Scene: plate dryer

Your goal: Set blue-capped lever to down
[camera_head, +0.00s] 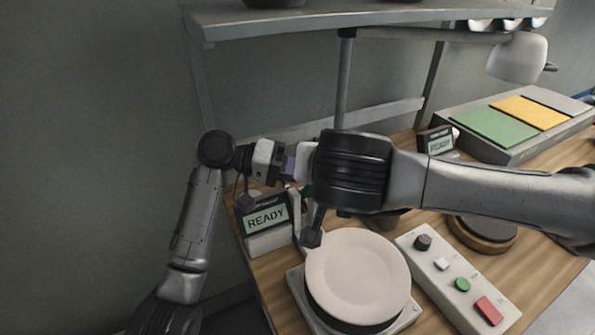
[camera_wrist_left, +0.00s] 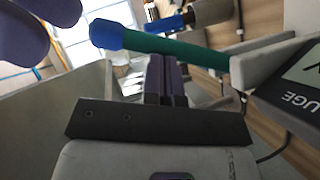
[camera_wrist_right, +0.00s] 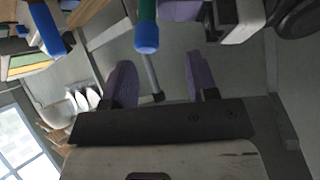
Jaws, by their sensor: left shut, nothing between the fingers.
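The lever has a green shaft and a blue cap (camera_wrist_left: 107,35). In the left wrist view its shaft (camera_wrist_left: 180,51) runs to a grey mount beside the gauge box. The blue cap also shows in the right wrist view (camera_wrist_right: 146,38), ahead of and between the fingertips. In the head view only a bit of green shows by the arms; the cap is hidden. My left gripper (camera_wrist_left: 164,80) is shut and empty, below the lever in its wrist picture. It also shows in the head view (camera_head: 289,166). My right gripper (camera_wrist_right: 160,78) is open and empty, facing the cap.
A gauge box reading READY (camera_head: 267,219) stands close to both grippers. A white plate (camera_head: 358,276) lies on the dryer below my right arm. A button panel (camera_head: 455,283) is to its right. A shelf (camera_head: 330,21) hangs above; a tray with coloured pads (camera_head: 480,125) sits at the back right.

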